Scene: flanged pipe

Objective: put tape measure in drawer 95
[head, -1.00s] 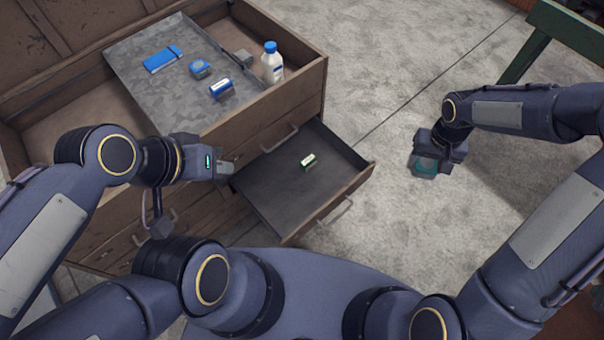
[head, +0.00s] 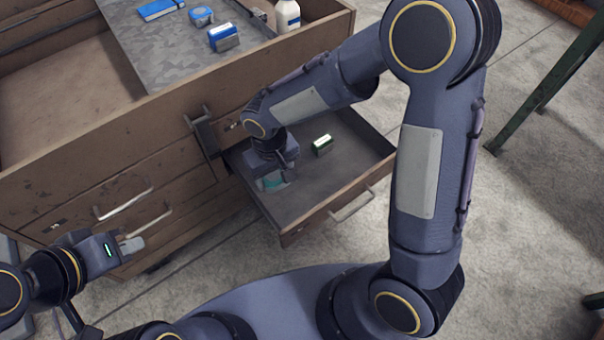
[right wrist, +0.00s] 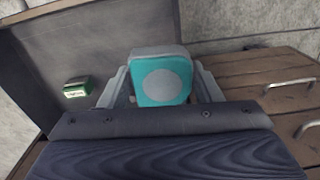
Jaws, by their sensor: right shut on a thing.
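In the head view, this right gripper (head: 274,180) is shut on the tape measure (head: 270,184) inside or just over the left part of the open drawer (head: 325,185). I cannot tell whether the tape measure touches the drawer floor. My left gripper (head: 132,241) is empty, its fingers slightly apart, in front of the cabinet's shut drawers at the lower left.
A small green and white box (head: 322,144) lies in the drawer, right of my right gripper. On the cabinet top are a blue tape measure (head: 201,16), a blue box (head: 224,38), a blue flat case (head: 160,9) and a white bottle (head: 288,15). The drawer's front part is clear.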

